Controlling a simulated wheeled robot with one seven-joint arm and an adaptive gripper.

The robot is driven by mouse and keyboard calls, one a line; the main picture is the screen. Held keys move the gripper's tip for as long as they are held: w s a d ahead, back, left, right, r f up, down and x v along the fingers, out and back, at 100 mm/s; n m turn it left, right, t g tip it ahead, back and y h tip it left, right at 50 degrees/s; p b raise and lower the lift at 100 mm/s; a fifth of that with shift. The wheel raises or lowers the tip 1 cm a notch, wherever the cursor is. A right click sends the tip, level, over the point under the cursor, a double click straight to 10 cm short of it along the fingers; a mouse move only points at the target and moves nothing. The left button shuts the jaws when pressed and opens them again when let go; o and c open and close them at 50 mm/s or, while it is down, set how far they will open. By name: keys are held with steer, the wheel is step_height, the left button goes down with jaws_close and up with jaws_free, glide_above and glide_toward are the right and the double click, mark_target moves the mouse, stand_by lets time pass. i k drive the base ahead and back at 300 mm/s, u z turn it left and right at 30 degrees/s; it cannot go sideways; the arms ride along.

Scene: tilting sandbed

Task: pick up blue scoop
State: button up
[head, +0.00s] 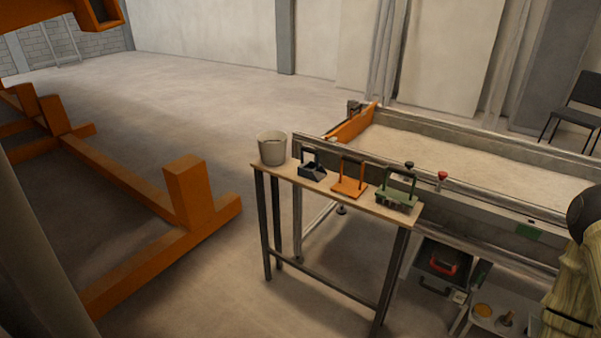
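The blue scoop (311,170), dark blue with a black raised handle, sits on a narrow wooden-topped table (333,196) in the head view. It stands between a grey bucket on its left and an orange tool on its right. My gripper is not visible in this view, so its distance from the scoop cannot be told.
The bucket (272,148), orange tool (350,180) and green tool (397,195) share the table. The sandbed (480,190) stands close behind it. Orange beams (190,190) lie on the left. Floor (225,110) is open behind the table's left end.

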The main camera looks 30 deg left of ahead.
mark_target(312, 162)
steer(key=u, duration=1.95)
steer(key=i, duration=0.9)
steer(key=z, duration=0.35)
